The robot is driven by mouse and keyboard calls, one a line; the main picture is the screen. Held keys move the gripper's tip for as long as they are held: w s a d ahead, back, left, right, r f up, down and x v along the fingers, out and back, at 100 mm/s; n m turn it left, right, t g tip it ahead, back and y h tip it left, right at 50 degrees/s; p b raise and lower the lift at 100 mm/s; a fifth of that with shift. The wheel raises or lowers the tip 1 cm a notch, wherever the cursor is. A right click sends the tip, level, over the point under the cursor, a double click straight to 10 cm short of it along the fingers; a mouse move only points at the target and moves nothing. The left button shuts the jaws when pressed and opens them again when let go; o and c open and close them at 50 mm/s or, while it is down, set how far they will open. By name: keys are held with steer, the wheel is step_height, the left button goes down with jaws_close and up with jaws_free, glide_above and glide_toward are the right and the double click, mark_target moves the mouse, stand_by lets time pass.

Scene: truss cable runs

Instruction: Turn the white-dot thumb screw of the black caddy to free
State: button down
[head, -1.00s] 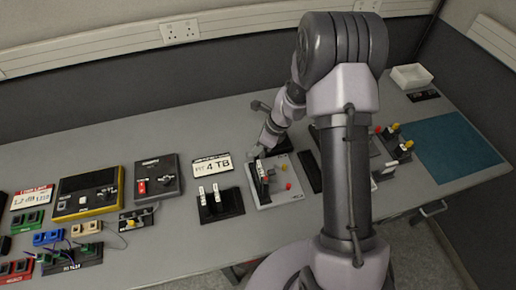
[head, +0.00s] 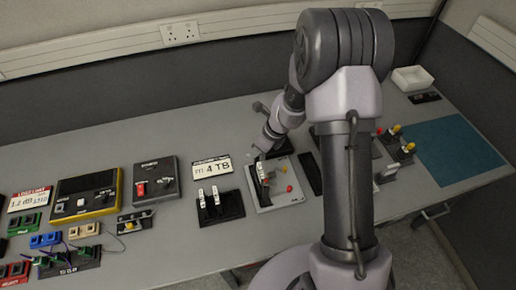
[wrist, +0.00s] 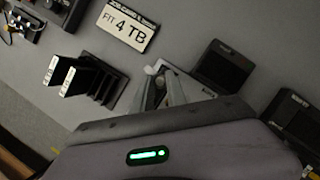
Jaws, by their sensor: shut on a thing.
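The black caddy (head: 262,173) stands upright on a light grey plate (head: 284,200) that also carries a red and a yellow knob. My gripper (head: 258,154) is at the top end of the caddy, reaching down from the back right. In the wrist view my gripper (wrist: 160,76) has its fingers close together, shut on a small part there, which I take to be the thumb screw. The screw, its white dot and its turn position are too small or hidden behind the fingers to tell.
A black rack (head: 218,209) with two white-labelled caddies stands left of the plate, with a "FIT 4 TB" sign (head: 211,167) behind it. A black box (wrist: 224,66) is close by in the wrist view. A teal mat (head: 460,155) lies clear at right.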

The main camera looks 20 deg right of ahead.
steer(key=c, duration=1.3)
jaws_free()
steer(key=p+v, duration=0.6)
steer(key=v, duration=1.1)
steer(key=shift+r, duration=0.3)
steer(key=shift+w, duration=0.1)
